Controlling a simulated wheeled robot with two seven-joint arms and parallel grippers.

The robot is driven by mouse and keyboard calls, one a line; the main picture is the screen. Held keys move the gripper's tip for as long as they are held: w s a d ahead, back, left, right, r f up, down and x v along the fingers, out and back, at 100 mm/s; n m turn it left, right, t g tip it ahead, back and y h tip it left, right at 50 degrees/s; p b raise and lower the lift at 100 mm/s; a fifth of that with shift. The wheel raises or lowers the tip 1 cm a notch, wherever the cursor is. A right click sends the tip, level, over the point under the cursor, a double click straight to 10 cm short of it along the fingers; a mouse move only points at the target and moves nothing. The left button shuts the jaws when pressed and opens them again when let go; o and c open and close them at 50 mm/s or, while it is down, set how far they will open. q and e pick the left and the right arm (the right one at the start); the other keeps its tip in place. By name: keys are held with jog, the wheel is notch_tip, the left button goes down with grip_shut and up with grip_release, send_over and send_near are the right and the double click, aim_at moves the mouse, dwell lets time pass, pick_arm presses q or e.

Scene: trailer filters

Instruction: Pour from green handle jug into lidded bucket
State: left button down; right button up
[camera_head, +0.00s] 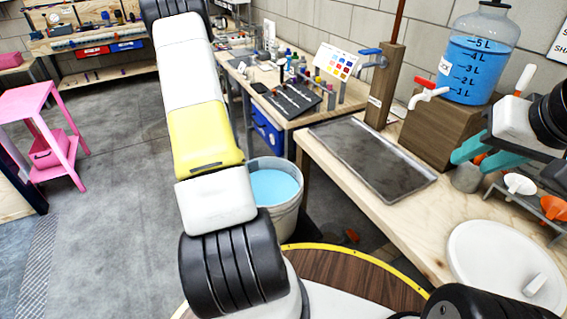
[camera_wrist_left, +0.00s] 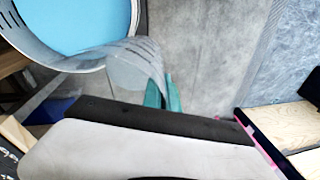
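The bucket (camera_head: 290,215) stands on the floor beside the workbench, with light blue liquid in its open top. My left arm hides part of it. In the left wrist view the bucket (camera_wrist_left: 30,45) is at the upper left. A clear jug-like vessel (camera_wrist_left: 130,62) overlaps its rim there, tilted. My left gripper (camera_wrist_left: 163,92) has its teal fingers close together at this vessel, seemingly holding it; no green handle shows. The left gripper is hidden in the head view. A round white lid (camera_head: 495,255) lies on the bench.
A dark metal tray (camera_head: 375,160) lies on the bench. A large bottle of blue water (camera_head: 475,60) stands on a wooden block (camera_head: 440,130). White and orange funnels (camera_head: 520,184) sit in a rack at the right. A pink stand (camera_head: 30,105) is far left; the floor between is clear.

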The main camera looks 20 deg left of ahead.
pick_arm(q)
jog(key=shift+a+f+t+h, duration=0.2)
jog(key=shift+a+t+h, duration=0.15)
jog(key=shift+h, duration=0.65)
jog(key=shift+r, duration=2.5)
